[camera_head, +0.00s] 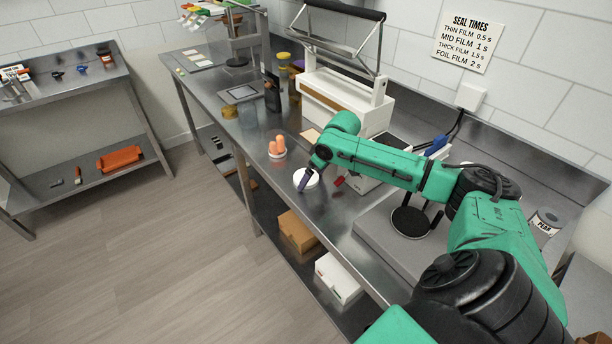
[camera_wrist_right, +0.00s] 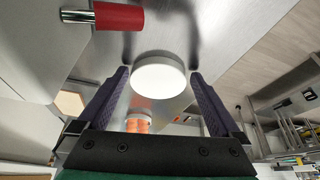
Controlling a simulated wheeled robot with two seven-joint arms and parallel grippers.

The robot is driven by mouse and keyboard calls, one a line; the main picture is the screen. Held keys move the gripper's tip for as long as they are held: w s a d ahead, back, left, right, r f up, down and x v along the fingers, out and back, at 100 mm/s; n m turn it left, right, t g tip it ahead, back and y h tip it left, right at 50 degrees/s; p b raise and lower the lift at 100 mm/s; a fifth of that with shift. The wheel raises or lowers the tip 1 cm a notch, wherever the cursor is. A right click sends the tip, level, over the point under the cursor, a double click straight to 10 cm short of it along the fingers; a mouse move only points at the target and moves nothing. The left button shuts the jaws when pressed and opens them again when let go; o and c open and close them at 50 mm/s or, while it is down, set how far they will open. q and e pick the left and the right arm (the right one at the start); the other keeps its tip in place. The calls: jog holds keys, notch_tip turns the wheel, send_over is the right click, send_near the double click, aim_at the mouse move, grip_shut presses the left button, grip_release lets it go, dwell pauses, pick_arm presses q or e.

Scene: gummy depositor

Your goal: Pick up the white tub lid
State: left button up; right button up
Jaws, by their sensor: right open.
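The white tub lid (camera_head: 313,179) is a round white disc on the steel bench, near its front edge. In the right wrist view the lid (camera_wrist_right: 158,72) shows whole, centred between the two dark purple fingers. My right gripper (camera_head: 304,181) is open at the lid, with one dark finger showing in front of it in the head view. In the right wrist view the gripper (camera_wrist_right: 160,76) has a finger on each side of the lid, with a gap on both sides. Whether the fingers are level with the lid I cannot tell. My left gripper is not in view.
A red cylinder (camera_wrist_right: 118,16) lies close by in the right wrist view. The white sealing machine (camera_head: 345,98) stands behind. A black round plate (camera_head: 410,221) is at the right.

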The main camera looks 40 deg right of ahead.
aim_at(313, 181)
jog(key=c, duration=0.9)
notch_tip(313, 181, up, 20)
jog(key=shift+r+b, duration=0.1)
jog(key=shift+b, duration=0.2)
